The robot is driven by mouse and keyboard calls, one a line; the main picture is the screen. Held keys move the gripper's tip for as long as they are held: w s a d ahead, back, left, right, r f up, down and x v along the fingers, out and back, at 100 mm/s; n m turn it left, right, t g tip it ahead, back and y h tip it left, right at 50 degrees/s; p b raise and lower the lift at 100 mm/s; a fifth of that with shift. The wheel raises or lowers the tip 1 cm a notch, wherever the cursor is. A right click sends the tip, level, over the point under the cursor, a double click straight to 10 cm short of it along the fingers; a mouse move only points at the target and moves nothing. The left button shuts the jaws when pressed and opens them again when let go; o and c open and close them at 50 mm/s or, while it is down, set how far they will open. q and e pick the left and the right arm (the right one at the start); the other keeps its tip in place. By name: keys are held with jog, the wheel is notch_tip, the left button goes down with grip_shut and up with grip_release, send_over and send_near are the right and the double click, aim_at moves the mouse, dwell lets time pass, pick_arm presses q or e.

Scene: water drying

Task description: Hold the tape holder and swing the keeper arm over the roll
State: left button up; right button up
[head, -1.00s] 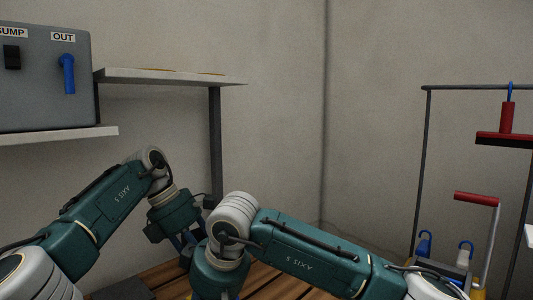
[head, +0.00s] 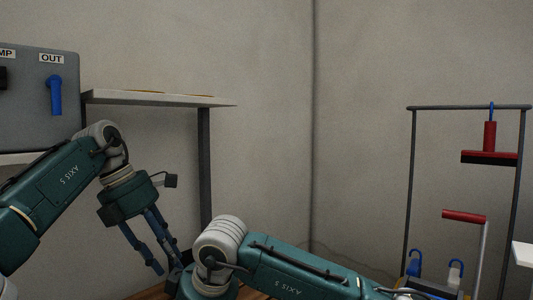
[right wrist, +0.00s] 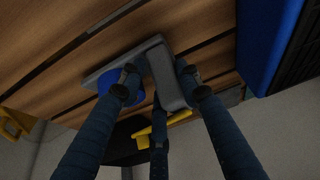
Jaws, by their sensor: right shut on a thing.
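A grey tape holder (right wrist: 168,80) shows in the right wrist view over the wooden slats. A blue round part (right wrist: 118,94), which looks like the roll, sits beside its grey bar, partly behind a finger. My right gripper (right wrist: 158,82) has its fingers around the grey bar and is shut on it. Which part of the holder this bar is, I cannot tell for sure. My left gripper (head: 168,264) is in the head view, fingers pointing down and apart, with nothing seen between them. In the head view the holder and my right fingers are out of sight.
A grey control box (head: 30,100) with a blue OUT lever (head: 55,95) and a shelf (head: 160,98) are on the left. A rack (head: 410,190) with a red squeegee (head: 489,145) stands at the right. A yellow part (right wrist: 165,127) and a large blue object (right wrist: 265,40) show in the wrist view.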

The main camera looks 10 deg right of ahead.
pick_arm(q)
jog(key=w+d+r+m+t+h, duration=0.2)
jog(key=d+r+h, duration=0.3)
jog(key=d+r, duration=0.5)
jog(key=w+d+r+m+t+h, duration=0.2)
jog(key=d+r+h, duration=0.4)
jog(key=d+r, duration=0.4)
jog(key=w+d, duration=0.1)
jog(key=d, duration=0.1)
jog(key=shift+w+d+r+t, duration=0.2)
jog(key=shift+d+r+t, duration=0.15)
jog(key=shift+r+t, duration=0.05)
